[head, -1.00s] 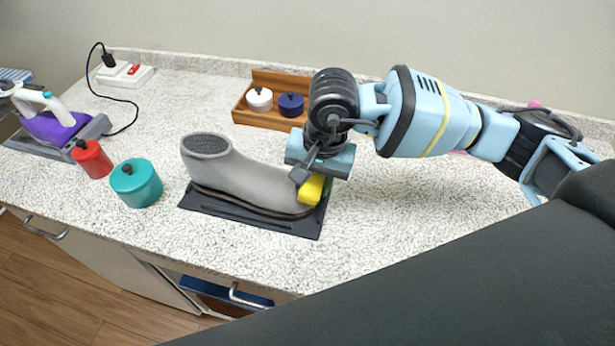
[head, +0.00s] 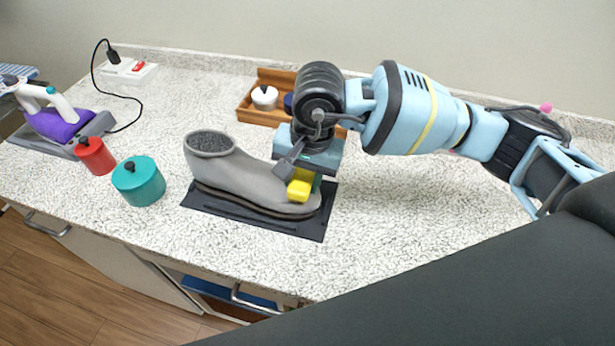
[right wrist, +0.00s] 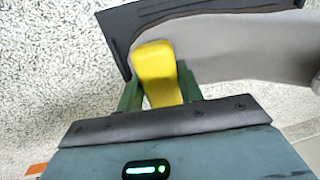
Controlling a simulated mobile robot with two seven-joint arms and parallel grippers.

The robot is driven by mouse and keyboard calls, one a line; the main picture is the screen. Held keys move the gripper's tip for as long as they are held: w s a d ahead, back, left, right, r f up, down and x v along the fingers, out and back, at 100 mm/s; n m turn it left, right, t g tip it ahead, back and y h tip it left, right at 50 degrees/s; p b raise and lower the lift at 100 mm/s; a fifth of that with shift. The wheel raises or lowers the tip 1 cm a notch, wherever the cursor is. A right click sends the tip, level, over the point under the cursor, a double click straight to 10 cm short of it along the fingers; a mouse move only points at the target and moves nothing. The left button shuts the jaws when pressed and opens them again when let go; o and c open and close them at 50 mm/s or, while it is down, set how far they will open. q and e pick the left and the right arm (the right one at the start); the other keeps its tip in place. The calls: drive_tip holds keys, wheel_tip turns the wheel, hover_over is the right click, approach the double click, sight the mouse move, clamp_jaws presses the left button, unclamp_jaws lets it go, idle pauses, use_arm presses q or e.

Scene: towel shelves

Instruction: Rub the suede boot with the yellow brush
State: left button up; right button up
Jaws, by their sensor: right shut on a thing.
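The grey suede boot (head: 245,180) lies with its sole on a black mat (head: 285,225), its shaft opening at the left and its toe at the right. The yellow brush (head: 302,186) is in my right gripper (head: 308,172), at the toe end of the boot. In the right wrist view the yellow brush (right wrist: 155,72) sits between the green fingers of my right gripper (right wrist: 160,90), beside the boot (right wrist: 230,48). The brush overlaps the boot's toe in the head view; its contact face is hidden. My left gripper is not in view.
A teal pot (head: 138,181) and a red pot (head: 95,156) stand left of the boot. An iron (head: 58,122) on its stand and a power strip (head: 130,70) are further left. A wooden tray (head: 247,112) with lidded jars is behind. The counter right of the mat is clear.

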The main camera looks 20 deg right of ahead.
drive_tip(key=shift+a+f, duration=0.15)
drive_tip(key=shift+w+a, duration=0.35)
drive_tip(key=shift+a, duration=0.1)
drive_tip(key=shift+w+a+r+b, duration=0.15)
drive_tip(key=shift+w+a+r, duration=0.05)
drive_tip(key=shift+a, duration=0.15)
drive_tip(key=shift+w+a+r+b, duration=0.15)
drive_tip(key=shift+a, duration=0.2)
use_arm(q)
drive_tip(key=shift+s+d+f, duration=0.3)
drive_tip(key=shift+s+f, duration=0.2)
use_arm(e)
drive_tip(key=shift+r, duration=0.1)
